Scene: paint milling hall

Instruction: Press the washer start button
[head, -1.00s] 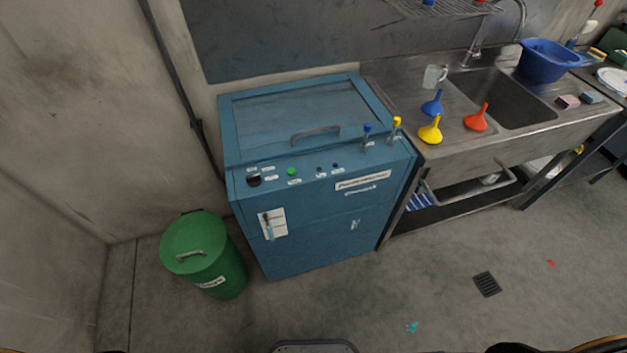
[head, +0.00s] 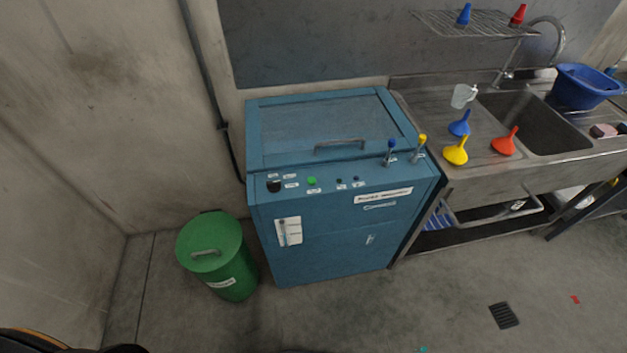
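The blue washer (head: 335,235) stands against the wall in the middle of the head view, with its lid (head: 325,125) shut. A green round button (head: 311,181) sits on the sloped front panel, left of centre. A black knob (head: 274,185) is to its left and small dark buttons (head: 347,182) are to its right. The labels are too small to read. Neither gripper shows; only dark and orange parts of mine show at the bottom left edge, away from the washer.
A green lidded bin (head: 217,256) stands left of the washer. A steel sink bench (head: 560,163) adjoins on the right, holding a yellow funnel (head: 456,152), a red funnel (head: 505,143) and a blue basin (head: 583,86).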

